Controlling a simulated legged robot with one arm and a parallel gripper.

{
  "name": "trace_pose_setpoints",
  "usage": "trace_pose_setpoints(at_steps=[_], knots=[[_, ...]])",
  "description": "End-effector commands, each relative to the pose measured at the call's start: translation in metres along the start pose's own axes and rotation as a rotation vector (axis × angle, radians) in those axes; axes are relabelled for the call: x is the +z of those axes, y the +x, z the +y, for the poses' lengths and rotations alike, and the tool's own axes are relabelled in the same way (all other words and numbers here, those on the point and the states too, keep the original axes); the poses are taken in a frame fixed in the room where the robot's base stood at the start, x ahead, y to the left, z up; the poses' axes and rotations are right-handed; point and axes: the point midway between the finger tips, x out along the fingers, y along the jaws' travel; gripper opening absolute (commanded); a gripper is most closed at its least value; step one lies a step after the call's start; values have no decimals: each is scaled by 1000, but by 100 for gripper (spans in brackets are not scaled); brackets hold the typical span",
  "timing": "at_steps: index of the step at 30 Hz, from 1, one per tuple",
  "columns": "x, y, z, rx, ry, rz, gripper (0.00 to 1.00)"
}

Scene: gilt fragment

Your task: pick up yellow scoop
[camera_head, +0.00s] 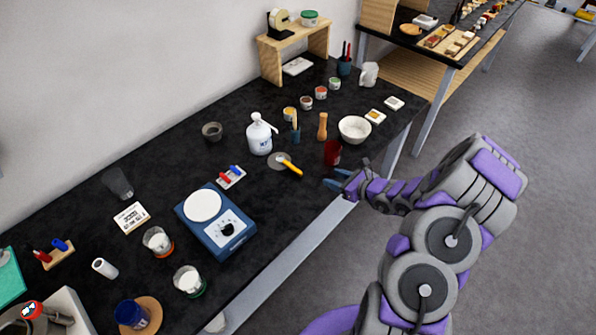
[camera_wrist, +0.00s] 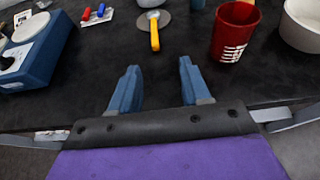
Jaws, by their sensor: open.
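A tool with a yellow handle (camera_head: 291,169) and a grey round head lies on the black worktop, near its front edge; it appears to be the yellow scoop. In the wrist view its yellow handle (camera_wrist: 155,36) points toward me, with the grey head beyond it. My gripper (camera_head: 334,178) is at the front edge of the worktop, to the right of the scoop in the head view. In the wrist view my gripper (camera_wrist: 158,67) has its two blue fingers apart with nothing between them. The scoop is ahead of the fingertips, not touching them.
A red cup (camera_head: 332,152) stands right of the scoop, close to my gripper, with a white bowl (camera_head: 355,129) behind. A blue scale (camera_head: 225,234) stands left. A white bottle (camera_head: 260,137) stands behind the scoop. The worktop before the fingers is clear.

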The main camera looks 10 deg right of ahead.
Motion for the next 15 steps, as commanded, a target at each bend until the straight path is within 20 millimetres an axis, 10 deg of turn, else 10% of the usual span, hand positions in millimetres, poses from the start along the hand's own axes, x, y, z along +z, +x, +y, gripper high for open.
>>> trace_pose_setpoints(at_steps=[15], knots=[[-3,88,2,1,0,2,47]])
